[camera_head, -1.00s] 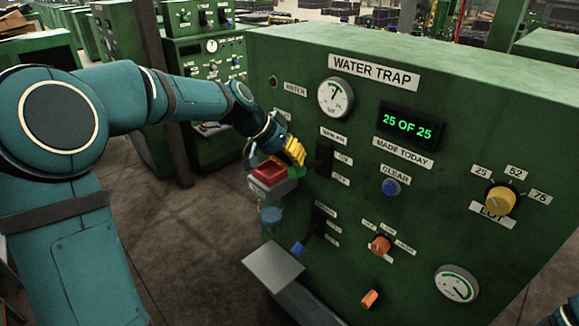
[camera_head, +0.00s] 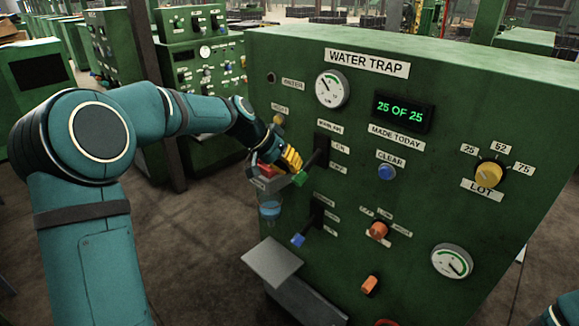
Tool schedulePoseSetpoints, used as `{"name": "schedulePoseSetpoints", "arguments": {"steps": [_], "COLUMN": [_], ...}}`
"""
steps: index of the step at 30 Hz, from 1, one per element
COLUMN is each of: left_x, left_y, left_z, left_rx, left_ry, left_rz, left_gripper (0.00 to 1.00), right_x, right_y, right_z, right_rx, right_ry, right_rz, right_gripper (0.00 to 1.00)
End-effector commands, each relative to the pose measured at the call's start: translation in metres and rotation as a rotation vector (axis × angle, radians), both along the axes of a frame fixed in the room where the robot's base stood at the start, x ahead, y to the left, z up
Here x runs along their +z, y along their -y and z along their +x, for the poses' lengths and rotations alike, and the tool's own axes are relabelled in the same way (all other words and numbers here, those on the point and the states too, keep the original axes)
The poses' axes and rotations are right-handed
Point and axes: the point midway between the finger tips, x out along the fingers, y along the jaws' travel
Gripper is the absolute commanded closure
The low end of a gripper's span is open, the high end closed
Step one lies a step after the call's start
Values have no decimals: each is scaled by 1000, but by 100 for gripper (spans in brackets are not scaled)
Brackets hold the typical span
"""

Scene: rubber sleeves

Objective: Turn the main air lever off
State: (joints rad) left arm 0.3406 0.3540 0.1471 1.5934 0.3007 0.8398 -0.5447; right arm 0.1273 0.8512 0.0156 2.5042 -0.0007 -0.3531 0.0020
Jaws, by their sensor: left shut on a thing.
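The main air lever (camera_head: 300,179) has a green tip and a black shaft. It comes out of its dark slot on the green panel (camera_head: 420,230), below the "MAIN AIR" label, and slants out and down to the left. My left gripper (camera_head: 291,158) has yellow fingers and is shut on the lever near its green end. The exact contact is too small to see. My right gripper is out of the picture; only a bit of my right arm shows at the lower right corner.
A second lever with a blue tip (camera_head: 298,240) juts out below. A red-topped box (camera_head: 266,176) and clear bowl (camera_head: 270,209) hang close under my left gripper. A grey plate (camera_head: 272,262) sticks out lower down. A blue button (camera_head: 387,172) and orange knobs sit to the right.

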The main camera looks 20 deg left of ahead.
Motion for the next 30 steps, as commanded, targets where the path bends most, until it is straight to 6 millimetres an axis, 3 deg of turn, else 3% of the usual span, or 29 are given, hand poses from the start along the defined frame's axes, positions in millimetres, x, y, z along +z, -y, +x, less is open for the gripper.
{"name": "schedulePoseSetpoints", "arguments": {"steps": [9, 22, 30], "left_x": [14, 15, 36], "left_y": [0, 0, 3], "left_z": [0, 0, 0], "left_rx": [0, 0, -2], "left_ry": [1, 0, 1], "left_rz": [1, 0, 1], "left_gripper": [100, 100, 100], "right_x": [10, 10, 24], "right_y": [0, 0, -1], "right_z": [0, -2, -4], "right_rx": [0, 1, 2], "right_ry": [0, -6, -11], "right_rz": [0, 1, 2], "right_gripper": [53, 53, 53]}}
